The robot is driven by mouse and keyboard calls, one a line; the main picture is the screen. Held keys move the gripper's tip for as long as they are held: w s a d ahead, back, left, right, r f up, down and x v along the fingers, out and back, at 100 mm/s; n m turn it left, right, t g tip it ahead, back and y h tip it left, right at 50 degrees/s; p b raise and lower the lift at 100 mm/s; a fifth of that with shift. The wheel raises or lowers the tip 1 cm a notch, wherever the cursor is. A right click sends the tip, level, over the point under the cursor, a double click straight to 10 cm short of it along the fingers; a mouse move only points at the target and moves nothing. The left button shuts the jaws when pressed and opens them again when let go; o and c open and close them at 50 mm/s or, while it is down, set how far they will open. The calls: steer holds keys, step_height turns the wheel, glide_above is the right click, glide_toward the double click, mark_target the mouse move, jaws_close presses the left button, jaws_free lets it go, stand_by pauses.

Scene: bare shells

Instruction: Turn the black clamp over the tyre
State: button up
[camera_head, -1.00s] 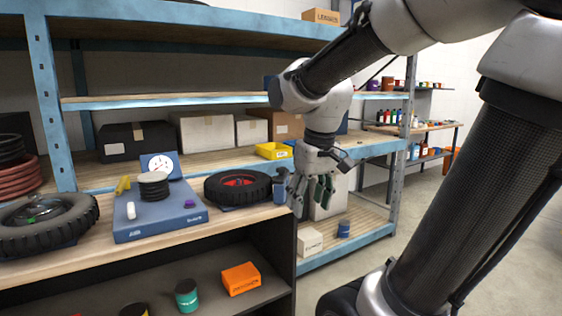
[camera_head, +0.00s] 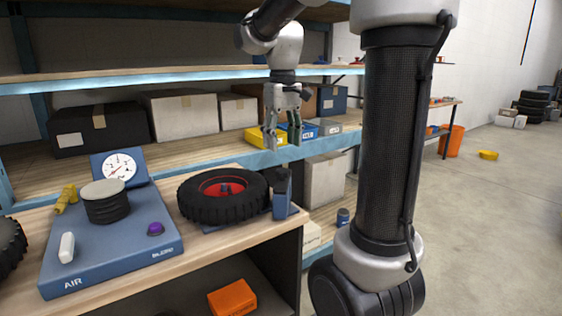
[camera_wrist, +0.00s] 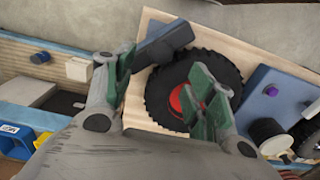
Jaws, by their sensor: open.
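The black tyre (camera_head: 199,205) with a red hub lies flat on the wooden bench top, and it also shows in the wrist view (camera_wrist: 156,98). The black clamp (camera_head: 282,179) stands on a blue post at the tyre's right edge. In the wrist view a dark block (camera_wrist: 165,43) lies beside the tyre, probably this clamp. My gripper (camera_head: 284,136) is open and empty, pointing down, and appears above and behind the clamp. Its green-padded fingers (camera_wrist: 163,80) are spread in the wrist view and cover part of the tyre and hub.
A blue gauge stand (camera_head: 165,240) with a dial, stacked black discs and a purple knob is left of the tyre. Shelves behind hold boxes and a yellow bin (camera_head: 262,137). An orange box (camera_head: 232,297) sits under the bench. Open floor lies at right.

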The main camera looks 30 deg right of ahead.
mark_target(283, 170)
step_height(283, 170, down, 8)
steer(key=shift+s+r, duration=0.1)
steer(key=shift+r, duration=0.15)
steer(key=shift+c, duration=0.5)
jaws_close()
